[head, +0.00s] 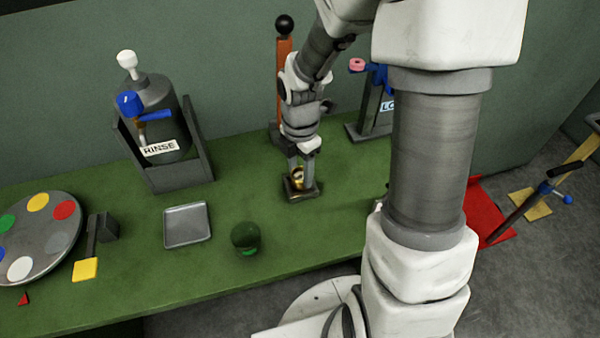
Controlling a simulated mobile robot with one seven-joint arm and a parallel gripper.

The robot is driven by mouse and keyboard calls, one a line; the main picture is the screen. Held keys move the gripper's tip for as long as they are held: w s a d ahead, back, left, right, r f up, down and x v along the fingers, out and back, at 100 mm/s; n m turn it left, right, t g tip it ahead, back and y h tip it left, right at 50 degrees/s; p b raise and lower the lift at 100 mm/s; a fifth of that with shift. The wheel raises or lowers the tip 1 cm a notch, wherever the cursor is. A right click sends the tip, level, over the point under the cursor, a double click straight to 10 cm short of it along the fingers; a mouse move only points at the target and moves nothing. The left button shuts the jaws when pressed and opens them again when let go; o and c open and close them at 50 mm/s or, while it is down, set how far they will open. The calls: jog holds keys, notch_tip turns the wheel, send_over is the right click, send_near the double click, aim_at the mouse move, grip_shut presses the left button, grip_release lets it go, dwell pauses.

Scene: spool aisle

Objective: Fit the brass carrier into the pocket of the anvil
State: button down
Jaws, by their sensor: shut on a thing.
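In the head view my gripper (300,176) points down over the green table, its fingers shut on the brass carrier (297,176). The carrier is a small, gold-coloured piece with a dark spot. Directly below it is a low, dark metal block (301,195), which looks like the anvil. The carrier's lower part is at or just above this block. I cannot tell whether it is inside the pocket, as the pocket is hidden by the fingers and the carrier.
A dark green round object (245,238) and a shallow grey tray (187,225) stand left of the block. A RINSE bottle in a grey holder (180,178), an orange post (283,85) and a clamp-like stand (370,128) are behind. A colour disc (40,238) is at far left.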

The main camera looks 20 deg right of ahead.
jog(key=shift+f, duration=0.5)
jog(key=shift+f, duration=0.2)
jog(key=shift+c, duration=1.5)
grip_release()
jog(key=shift+r, duration=0.1)
